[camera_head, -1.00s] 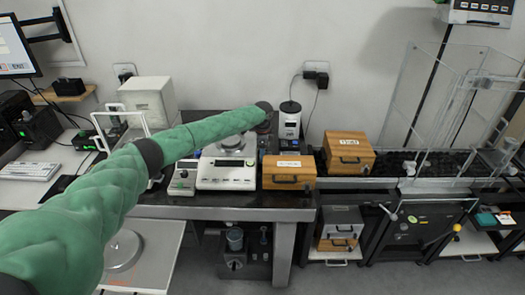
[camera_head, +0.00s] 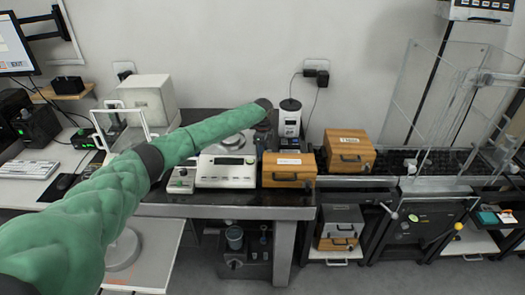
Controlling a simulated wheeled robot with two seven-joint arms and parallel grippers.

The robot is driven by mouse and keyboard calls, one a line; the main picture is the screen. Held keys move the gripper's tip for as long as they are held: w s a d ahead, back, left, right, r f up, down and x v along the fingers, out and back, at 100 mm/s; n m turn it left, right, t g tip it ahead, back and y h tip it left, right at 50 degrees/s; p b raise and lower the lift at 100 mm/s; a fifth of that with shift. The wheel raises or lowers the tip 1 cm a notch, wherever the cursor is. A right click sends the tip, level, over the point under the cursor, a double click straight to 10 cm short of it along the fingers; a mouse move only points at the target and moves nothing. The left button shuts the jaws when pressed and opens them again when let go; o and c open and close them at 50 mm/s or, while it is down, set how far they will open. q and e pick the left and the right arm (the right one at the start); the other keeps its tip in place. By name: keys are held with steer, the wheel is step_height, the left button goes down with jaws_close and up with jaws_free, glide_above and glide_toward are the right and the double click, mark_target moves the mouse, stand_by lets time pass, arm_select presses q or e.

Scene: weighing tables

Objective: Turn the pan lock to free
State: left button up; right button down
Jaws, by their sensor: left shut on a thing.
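My green left arm reaches in from the lower left across the back table. Its dark gripper (camera_head: 263,139) points down just right of the white balance (camera_head: 227,171). The gripper is small and partly hidden by my own wrist. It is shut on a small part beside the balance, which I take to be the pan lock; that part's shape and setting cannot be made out. The balance's round pan (camera_head: 236,145) shows partly behind my forearm. My right gripper is not in view.
A wooden box (camera_head: 289,178) stands close to the right of the gripper, with another wooden box (camera_head: 347,157) farther right. A white-and-black device (camera_head: 290,121) stands behind. A small keypad unit (camera_head: 181,184) sits left of the balance.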

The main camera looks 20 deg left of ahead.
arm_select(q)
steer(key=o, duration=1)
steer(key=shift+r, duration=0.1)
